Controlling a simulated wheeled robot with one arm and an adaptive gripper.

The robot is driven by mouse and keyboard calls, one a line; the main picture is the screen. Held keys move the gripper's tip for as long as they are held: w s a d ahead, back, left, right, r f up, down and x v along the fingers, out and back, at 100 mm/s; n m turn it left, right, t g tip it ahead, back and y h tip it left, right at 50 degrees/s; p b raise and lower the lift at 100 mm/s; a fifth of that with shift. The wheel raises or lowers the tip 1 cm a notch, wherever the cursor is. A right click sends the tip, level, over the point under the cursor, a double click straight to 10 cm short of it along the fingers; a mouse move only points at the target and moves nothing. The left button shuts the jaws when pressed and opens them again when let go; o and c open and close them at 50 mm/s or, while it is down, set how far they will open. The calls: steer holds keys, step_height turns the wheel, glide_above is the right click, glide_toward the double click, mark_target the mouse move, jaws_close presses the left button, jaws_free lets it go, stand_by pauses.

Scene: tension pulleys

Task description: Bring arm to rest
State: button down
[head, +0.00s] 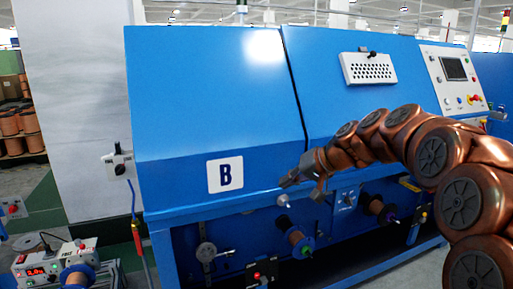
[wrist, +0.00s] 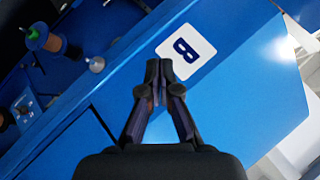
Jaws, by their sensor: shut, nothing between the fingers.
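My gripper (head: 288,181) is at the end of my copper-coloured arm, which reaches in from the right in the head view.
A small device with a red display (head: 42,270) stands at lower left. A control panel (head: 455,75) is at upper right. Stacked spools (head: 18,122) stand at far left.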

steer(key=s+f+g+h+p, duration=0.1)
steer(key=s+g+h+p, duration=0.45)
steer(key=s, duration=1.55)
steer(key=s+d+f+g+h+p, duration=0.1)
steer(key=s+d+p, duration=0.3)
steer(key=s, duration=0.7)
steer(key=s+d+f+g+h+p, duration=0.1)
steer(key=s+d+p, duration=0.3)
steer(key=s, duration=0.8)
steer(key=shift+s+d+f, duration=0.15)
steer(key=shift+d+f, duration=0.05)
steer(key=shift+d, duration=0.75)
steer(key=shift+h, duration=0.25)
